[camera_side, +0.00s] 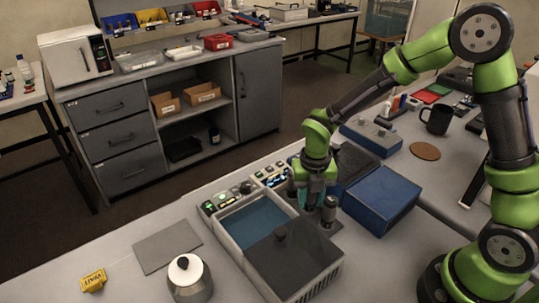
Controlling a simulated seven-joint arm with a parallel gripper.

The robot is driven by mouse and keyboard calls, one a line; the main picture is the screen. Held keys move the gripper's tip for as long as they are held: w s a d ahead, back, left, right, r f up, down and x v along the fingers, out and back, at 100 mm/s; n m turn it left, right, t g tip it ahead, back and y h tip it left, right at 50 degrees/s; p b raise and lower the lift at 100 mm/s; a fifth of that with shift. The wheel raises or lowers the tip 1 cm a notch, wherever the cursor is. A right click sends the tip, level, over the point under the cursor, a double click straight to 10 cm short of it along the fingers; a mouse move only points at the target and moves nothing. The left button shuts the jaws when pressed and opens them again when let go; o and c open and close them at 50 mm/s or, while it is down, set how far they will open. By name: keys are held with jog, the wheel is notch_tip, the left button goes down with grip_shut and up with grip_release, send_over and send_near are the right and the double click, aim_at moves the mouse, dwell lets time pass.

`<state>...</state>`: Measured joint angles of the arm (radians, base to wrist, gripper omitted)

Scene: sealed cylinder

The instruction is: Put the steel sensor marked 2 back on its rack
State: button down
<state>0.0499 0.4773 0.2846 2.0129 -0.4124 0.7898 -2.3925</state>
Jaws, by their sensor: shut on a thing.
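My gripper (312,201) points down just behind the right part of a grey water bath (232,241). It is shut on a steel sensor, mostly hidden by the fingers. A steel cylinder (329,211) shows at the right of the fingers, upright above a small dark base (328,227) that looks like the rack. I cannot read a number on it, nor tell whether it is the held sensor or another one. The held thing's lower end and any contact with the rack are hidden.
A dark lid (297,262) with a knob covers the bath's front part; blue water shows behind. Control boxes (222,200) stand behind the bath, a blue box (381,200) at right. A steel pot (188,278), grey mat (166,246) and yellow tag (94,280) lie front left.

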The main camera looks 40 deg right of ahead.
jog(key=shift+f, duration=0.2)
jog(key=c, duration=0.8)
grip_release()
notch_tip(320, 180, up, 12)
jog(key=shift+r, duration=0.15)
jog(key=s+d+r+m+t, duration=0.1)
jog(key=s+r+m+t, duration=0.1)
jog(key=m, duration=0.9)
jog(key=s+d+r+m+t+y, duration=0.1)
jog(key=s+r+m+t, duration=0.1)
jog(key=s+r+m, duration=0.2)
jog(key=s+d+r+m+t+y, duration=0.1)
jog(key=s+r+m+t, duration=0.2)
jog(key=m, duration=1.5)
jog(key=shift+s+d+r, duration=0.15)
jog(key=shift+s+r, duration=0.05)
jog(key=shift+s, duration=0.55)
jog(key=shift+s+d+r, duration=0.1)
jog(key=shift+s+r, duration=0.05)
jog(key=shift+s, duration=0.6)
jog(key=shift+s+d+r, duration=0.15)
jog(key=shift+s+r, duration=0.05)
jog(key=shift+s, duration=0.55)
